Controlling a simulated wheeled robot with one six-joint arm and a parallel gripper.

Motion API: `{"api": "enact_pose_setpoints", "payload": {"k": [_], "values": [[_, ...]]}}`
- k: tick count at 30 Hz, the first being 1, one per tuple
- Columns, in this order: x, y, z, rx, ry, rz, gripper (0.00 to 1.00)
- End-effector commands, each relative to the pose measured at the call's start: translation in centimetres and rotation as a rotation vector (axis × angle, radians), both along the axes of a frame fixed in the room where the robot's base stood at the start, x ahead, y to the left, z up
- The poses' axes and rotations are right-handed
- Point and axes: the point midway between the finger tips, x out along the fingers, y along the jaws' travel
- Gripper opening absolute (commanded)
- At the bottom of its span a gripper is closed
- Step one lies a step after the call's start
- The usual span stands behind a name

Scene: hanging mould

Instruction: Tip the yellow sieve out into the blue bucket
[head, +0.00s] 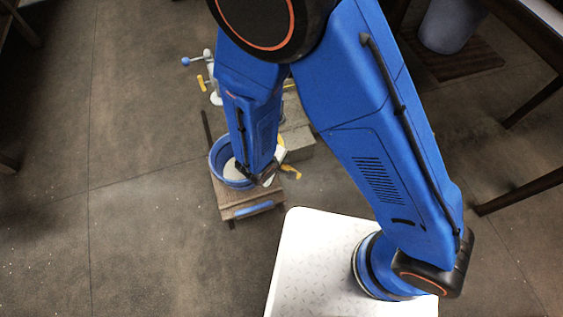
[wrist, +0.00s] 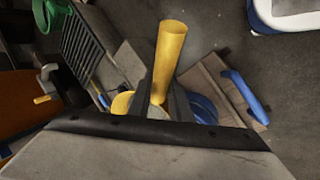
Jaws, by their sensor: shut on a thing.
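The blue bucket (head: 215,160) stands on a wooden board in the head view, partly behind my arm. A pale surface shows inside its rim; I cannot tell what it is. In the wrist view, part of the bucket (wrist: 204,108) shows just right of my fingers. My gripper (wrist: 160,92) is shut on the yellow sieve's handle (wrist: 171,50), a thick yellow tube between the dark fingers. Yellow also shows beside my gripper in the head view (head: 291,172). The sieve's bowl and its contents are mostly hidden by my gripper, so its tilt is unclear.
The wooden board (head: 228,198) has a blue handle (head: 254,210) on its near side. Grey blocks (head: 300,143) lie behind it. A stand with blue, white and yellow knobs (head: 201,82) is at the back. The floor to the left is clear.

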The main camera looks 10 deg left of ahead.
Motion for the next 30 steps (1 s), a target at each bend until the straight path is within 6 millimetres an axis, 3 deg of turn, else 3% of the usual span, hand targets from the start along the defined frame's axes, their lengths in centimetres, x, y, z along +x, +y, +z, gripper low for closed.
{"api": "enact_pose_setpoints", "payload": {"k": [19,30], "values": [[0.0,0.0,4.3,0.006,0.000,-0.001,0.00],[0.0,0.0,5.0,0.003,0.001,-0.001,0.00]]}}
